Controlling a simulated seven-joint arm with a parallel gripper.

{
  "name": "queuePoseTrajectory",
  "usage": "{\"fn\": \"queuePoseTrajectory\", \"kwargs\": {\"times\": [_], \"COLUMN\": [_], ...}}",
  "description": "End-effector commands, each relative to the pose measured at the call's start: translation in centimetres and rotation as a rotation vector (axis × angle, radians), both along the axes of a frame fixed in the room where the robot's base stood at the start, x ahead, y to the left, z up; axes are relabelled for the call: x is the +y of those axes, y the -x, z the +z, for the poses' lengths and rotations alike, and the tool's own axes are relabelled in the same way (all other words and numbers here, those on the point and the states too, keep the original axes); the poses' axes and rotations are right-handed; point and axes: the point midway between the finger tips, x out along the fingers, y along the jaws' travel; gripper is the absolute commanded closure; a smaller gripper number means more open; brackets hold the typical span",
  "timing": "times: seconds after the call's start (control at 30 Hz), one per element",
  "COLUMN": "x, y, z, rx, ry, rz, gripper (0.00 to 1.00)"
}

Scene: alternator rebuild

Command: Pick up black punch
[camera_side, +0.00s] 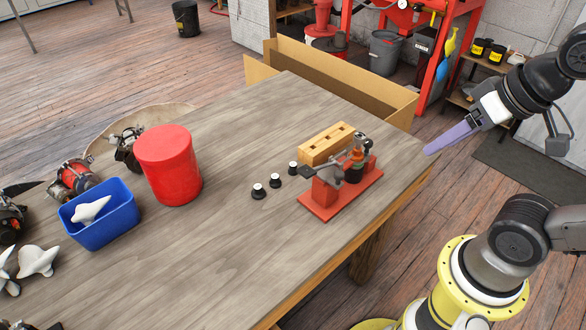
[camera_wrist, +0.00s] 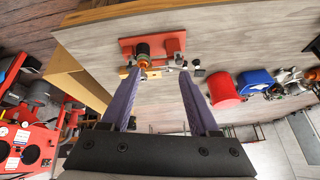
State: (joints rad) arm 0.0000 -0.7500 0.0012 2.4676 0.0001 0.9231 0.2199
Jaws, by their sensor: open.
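Three small black pieces with pale tops stand in a row on the wooden table in the side view: one nearest the red bucket (camera_side: 258,191), a middle one (camera_side: 275,181) and one by the wooden block (camera_side: 293,168). I cannot tell which, if any, is the black punch. A red press fixture (camera_side: 322,195) holding a dark cylinder (camera_side: 354,174) stands beside the wooden block (camera_side: 325,143). My gripper (camera_side: 432,150), with purple fingers, is off the table's right edge, above and apart from everything. In the wrist view (camera_wrist: 159,74) its fingers are spread and empty.
The red bucket (camera_side: 168,165) and a blue bin (camera_side: 101,216) holding a pale part stand on the left of the table (camera_side: 215,255). Metal parts lie at the far left. A cardboard box (camera_side: 340,75) is beyond the back edge. The front middle of the table is clear.

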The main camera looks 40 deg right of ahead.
Motion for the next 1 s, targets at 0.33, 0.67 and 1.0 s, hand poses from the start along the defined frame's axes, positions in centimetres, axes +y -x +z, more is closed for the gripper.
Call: {"fn": "queuePoseTrajectory", "kwargs": {"times": [0.33, 0.67, 1.0], "x": [0.2, 0.7, 1.7], "y": [-8.3, -21.5, -32.8], "z": [6.6, 6.0, -4.1], "rx": [0.016, 0.151, 0.316], "ry": [-0.246, -0.391, -0.372], "rz": [-0.455, -0.863, -1.099], "gripper": [0.39, 0.39, 0.39]}}
